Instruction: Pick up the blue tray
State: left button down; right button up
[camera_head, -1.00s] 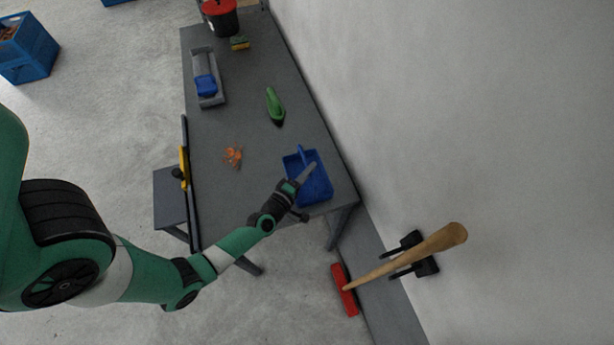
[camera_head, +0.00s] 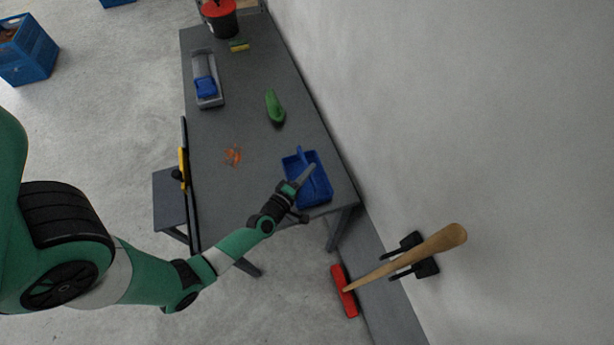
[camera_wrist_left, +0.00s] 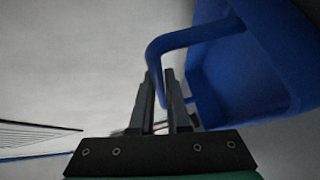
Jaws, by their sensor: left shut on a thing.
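The blue tray (camera_head: 317,194) is at the near right corner of the grey table in the head view. A bar-shaped handle rises from one side of it. My left gripper (camera_head: 307,173) reaches over the tray from the lower left. In the left wrist view, the blue tray (camera_wrist_left: 240,75) fills the upper right, and its bent blue handle (camera_wrist_left: 195,38) runs down between the fingers of my left gripper (camera_wrist_left: 161,80). The gripper is shut on this handle. I cannot tell whether the tray touches the table. My right gripper is not in view.
On the grey table (camera_head: 222,190) lie small orange pieces (camera_head: 233,155), a green object (camera_head: 275,107) and a grey holder with a blue item (camera_head: 205,86). A red-topped bucket (camera_head: 220,18) stands at the far end.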

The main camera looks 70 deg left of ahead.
pick_arm(q)
notch_tip(320, 180, up, 18)
jog(key=p, duration=1.6)
jog(key=shift+p, duration=0.4)
